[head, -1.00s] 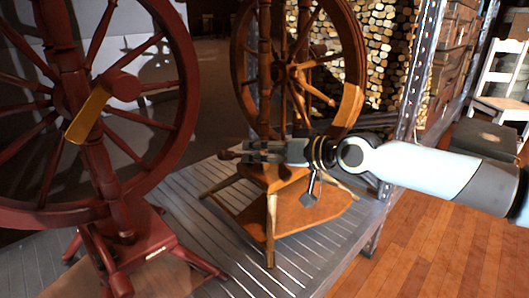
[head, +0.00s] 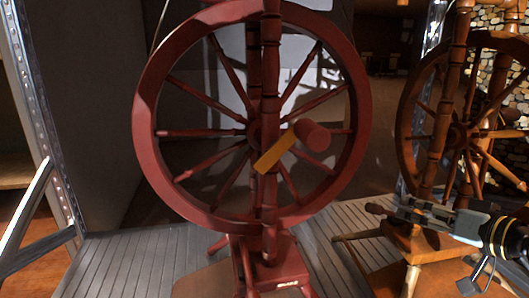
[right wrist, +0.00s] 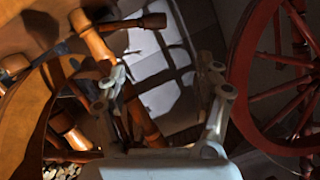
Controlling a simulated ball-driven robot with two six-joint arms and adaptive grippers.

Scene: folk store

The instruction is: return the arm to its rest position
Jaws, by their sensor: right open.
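My right gripper (head: 408,207) is at the right edge of the head view, in front of the lower part of the brown spinning wheel. In the right wrist view its two fingers (right wrist: 165,85) stand wide apart. Brown turned wooden parts (right wrist: 140,110) show beside the left finger and behind the gap; I cannot tell whether they touch it. Nothing is clearly held. My left gripper is in neither view.
A red spinning wheel (head: 270,212) with a yellow and red crank stands in the middle of a grey slatted shelf (head: 150,262). The brown spinning wheel (head: 463,75) stands to its right, close to my right arm. A metal shelf post (head: 38,110) is at the left.

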